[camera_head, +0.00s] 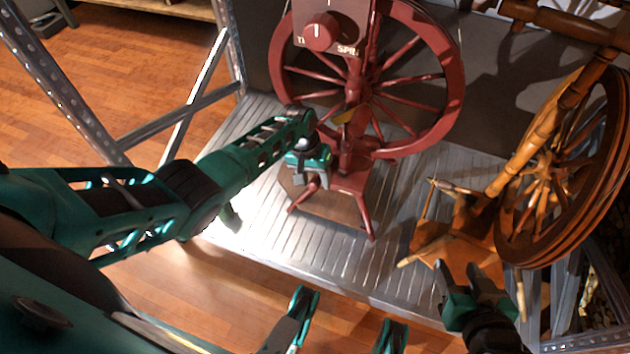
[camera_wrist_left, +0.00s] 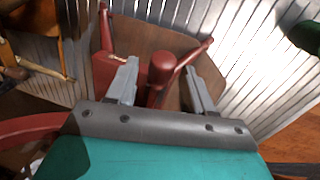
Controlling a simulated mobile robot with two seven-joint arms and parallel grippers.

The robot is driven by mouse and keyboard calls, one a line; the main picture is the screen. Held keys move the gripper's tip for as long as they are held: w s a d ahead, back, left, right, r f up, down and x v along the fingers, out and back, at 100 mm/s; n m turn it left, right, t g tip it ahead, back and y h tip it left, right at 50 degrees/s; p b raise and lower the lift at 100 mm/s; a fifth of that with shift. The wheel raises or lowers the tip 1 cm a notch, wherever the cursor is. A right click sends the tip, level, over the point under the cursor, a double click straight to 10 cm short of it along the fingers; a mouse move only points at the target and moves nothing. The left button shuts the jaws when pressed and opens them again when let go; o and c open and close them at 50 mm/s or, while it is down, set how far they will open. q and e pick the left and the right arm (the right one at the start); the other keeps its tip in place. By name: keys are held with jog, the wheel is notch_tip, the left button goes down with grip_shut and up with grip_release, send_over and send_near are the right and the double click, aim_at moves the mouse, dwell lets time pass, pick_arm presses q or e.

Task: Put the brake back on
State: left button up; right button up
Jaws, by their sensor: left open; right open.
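A dark red spinning wheel (camera_head: 447,103) stands on a ribbed metal shelf. At its upper front is a panel with a round red knob (camera_head: 321,32) and partly readable lettering, "TI" and "SPIN"-like. I cannot tell which part is the brake. My left gripper (camera_head: 308,165) is open beside the red frame, below the wheel hub. In the left wrist view, a red rounded post end (camera_wrist_left: 162,66) shows between its open fingers; whether they touch it is unclear. My right gripper (camera_head: 474,290) is open and empty at the lower right, before a wooden spinning wheel.
The wooden spinning wheel (camera_head: 512,215) fills the right side of the metal shelf (camera_head: 275,225). Perforated metal uprights (camera_head: 62,85) and cross braces stand at the left.

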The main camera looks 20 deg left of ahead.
pick_arm(q)
jog(key=shift+f, duration=0.1)
grip_shut()
dwell(0.5)
